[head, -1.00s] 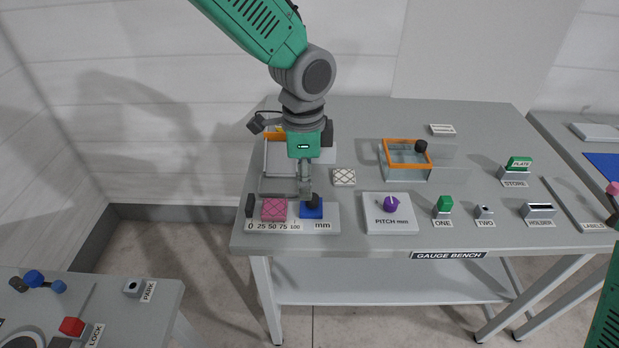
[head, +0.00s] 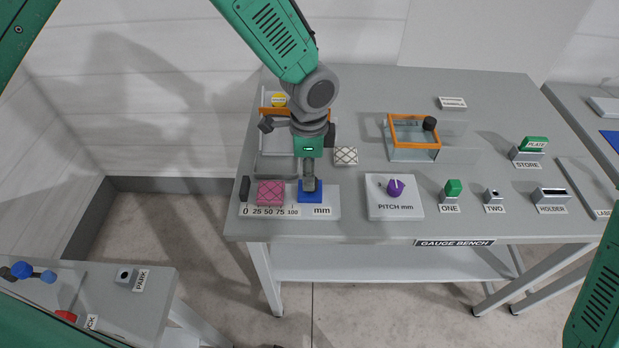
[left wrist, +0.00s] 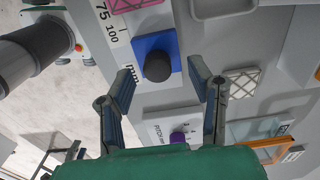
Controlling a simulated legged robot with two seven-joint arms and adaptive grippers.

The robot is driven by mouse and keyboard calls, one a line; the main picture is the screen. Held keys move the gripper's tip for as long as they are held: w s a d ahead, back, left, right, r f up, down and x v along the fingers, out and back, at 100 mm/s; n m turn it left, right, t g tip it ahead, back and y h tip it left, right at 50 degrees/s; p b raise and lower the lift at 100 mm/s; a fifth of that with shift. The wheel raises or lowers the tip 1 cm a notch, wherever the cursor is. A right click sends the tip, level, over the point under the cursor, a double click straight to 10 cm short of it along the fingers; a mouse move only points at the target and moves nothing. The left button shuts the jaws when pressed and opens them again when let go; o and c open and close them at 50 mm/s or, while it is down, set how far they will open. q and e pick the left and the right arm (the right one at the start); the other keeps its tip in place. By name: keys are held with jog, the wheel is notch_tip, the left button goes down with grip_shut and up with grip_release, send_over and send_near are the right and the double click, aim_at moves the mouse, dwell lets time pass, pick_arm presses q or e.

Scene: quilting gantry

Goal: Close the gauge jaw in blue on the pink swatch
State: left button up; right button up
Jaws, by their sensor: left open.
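The blue gauge jaw (head: 311,197) sits on the grey gauge plate at the bench's front left, with a gap to its left before the pink swatch (head: 270,193). The swatch lies between the dark fixed stop (head: 245,189) and the blue jaw. My left gripper (head: 309,185) is over the jaw and hides its knob in the head view. In the left wrist view, the blue jaw (left wrist: 144,44) has a round dark knob (left wrist: 157,67), which appears between the open left fingertips with room on both sides. Contact is not visible. My right gripper is out of view.
The white patterned swatch (head: 346,156) lies right of my left gripper. The pitch plate (head: 382,208) with a purple knob is right of the gauge. An orange-rimmed clear bin (head: 413,146) stands behind it. A grey tray is partly hidden behind my wrist.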

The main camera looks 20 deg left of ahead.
pick_arm(q)
notch_tip(320, 180, down, 2)
jog(key=shift+s+d+f, duration=0.1)
jog(key=shift+d, duration=0.05)
jog(key=shift+d+f, duration=0.1)
jog(key=shift+f, duration=0.15)
jog(key=shift+d+f, duration=0.15)
jog(key=shift+d, duration=0.1)
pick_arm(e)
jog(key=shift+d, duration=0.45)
pick_arm(q)
jog(key=shift+a, duration=0.1)
